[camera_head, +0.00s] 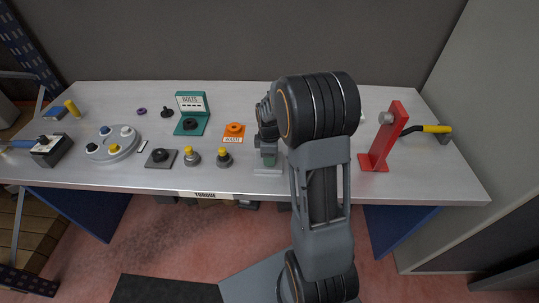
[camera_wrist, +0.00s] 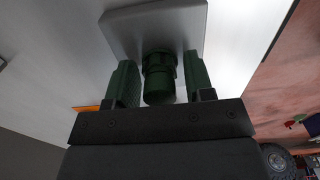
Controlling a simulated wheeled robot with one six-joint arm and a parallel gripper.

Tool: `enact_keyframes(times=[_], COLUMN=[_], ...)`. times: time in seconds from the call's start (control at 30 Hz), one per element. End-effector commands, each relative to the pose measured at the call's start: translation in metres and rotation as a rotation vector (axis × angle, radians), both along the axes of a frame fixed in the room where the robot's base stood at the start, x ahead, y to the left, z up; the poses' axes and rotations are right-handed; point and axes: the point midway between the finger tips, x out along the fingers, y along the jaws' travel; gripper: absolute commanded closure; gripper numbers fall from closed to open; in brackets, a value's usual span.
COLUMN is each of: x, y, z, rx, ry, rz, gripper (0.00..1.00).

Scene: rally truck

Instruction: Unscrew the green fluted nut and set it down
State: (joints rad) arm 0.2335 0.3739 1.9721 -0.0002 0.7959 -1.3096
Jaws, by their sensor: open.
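The green fluted nut (camera_wrist: 159,88) shows in the wrist view as a dark green ribbed cylinder standing out from a grey plate (camera_wrist: 120,25). My gripper (camera_wrist: 160,68) is open, with one green finger on each side of the nut. In the head view my gripper (camera_head: 268,152) is low over the bench's front part, above the light plate (camera_head: 268,172). My arm and gripper hide the nut there.
The bench (camera_head: 330,183) holds an orange WASTE pad (camera_head: 233,139), a teal BOLTS stand (camera_head: 190,103), two yellow-topped grey posts (camera_head: 192,157), a round grey tray (camera_head: 111,151) and a red upright bracket (camera_head: 383,140). A yellow-handled tool (camera_head: 436,129) lies at the right. The front edge is close.

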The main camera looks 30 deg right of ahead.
Motion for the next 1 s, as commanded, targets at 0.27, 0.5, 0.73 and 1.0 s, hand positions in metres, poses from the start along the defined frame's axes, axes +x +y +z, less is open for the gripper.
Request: enact_keyframes(times=[0.27, 0.5, 0.73, 1.0], x=[-0.0002, -0.0002, -0.0004, -0.0004], y=[0.0002, 0.0002, 0.0005, 0.0005], z=[0.0001, 0.0001, 0.0001, 0.0001], rx=[0.000, 0.000, 0.000, 0.000], ry=[0.000, 0.000, 0.000, 0.000], rz=[-0.145, -0.158, -0.293, -0.317], gripper=[0.52, 0.52, 0.52, 0.52])
